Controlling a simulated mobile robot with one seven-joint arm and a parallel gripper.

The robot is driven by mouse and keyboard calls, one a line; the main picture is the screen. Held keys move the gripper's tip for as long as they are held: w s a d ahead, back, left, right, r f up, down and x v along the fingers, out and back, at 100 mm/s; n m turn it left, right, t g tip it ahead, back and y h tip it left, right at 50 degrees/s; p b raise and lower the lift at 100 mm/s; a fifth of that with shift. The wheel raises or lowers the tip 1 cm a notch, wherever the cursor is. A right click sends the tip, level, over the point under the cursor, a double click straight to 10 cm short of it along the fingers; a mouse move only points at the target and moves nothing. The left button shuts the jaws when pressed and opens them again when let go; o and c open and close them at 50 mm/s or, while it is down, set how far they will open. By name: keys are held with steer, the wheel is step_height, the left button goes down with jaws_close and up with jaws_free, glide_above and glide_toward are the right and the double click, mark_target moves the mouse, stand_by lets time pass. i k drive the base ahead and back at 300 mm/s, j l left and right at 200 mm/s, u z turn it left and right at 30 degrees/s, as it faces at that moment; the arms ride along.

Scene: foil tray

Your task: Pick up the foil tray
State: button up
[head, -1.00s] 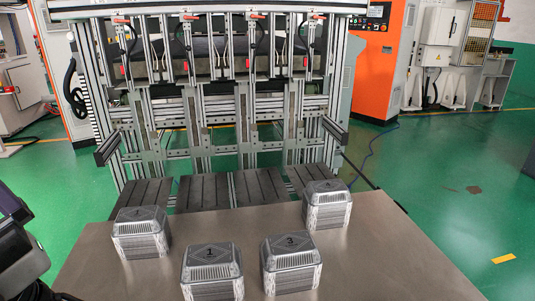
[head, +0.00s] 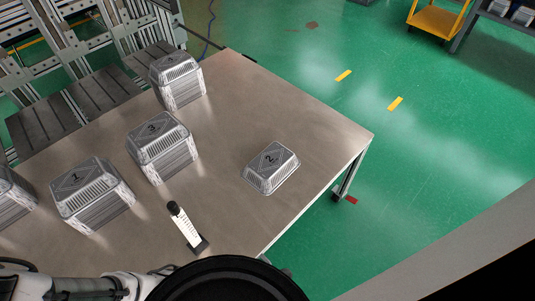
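A single foil tray (head: 270,167) marked "2" lies upside down on the table, near its right edge. It is silver with ribbed sides and stands apart from the taller stacks. Part of my arm (head: 95,287) shows at the bottom left. A slim white part with black ends (head: 187,227) stands out just above the round black shape at the bottom. It may be a finger of my gripper, but I cannot be sure. Nothing touches the tray. I cannot see a pair of fingertips, so how far the gripper is open is hidden.
Stacks of foil trays marked "1" (head: 91,192) and "3" (head: 162,147) stand to the left. Another stack (head: 177,80) is farther back, and one is cut off at the left edge. The metal table (head: 285,110) is bare around the tray marked "2".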

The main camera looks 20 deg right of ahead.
mark_target(274, 165)
steer(key=z, duration=0.65)
steer(key=u, duration=1.4)
steer(key=k, duration=0.5)
steer(key=z, duration=1.15)
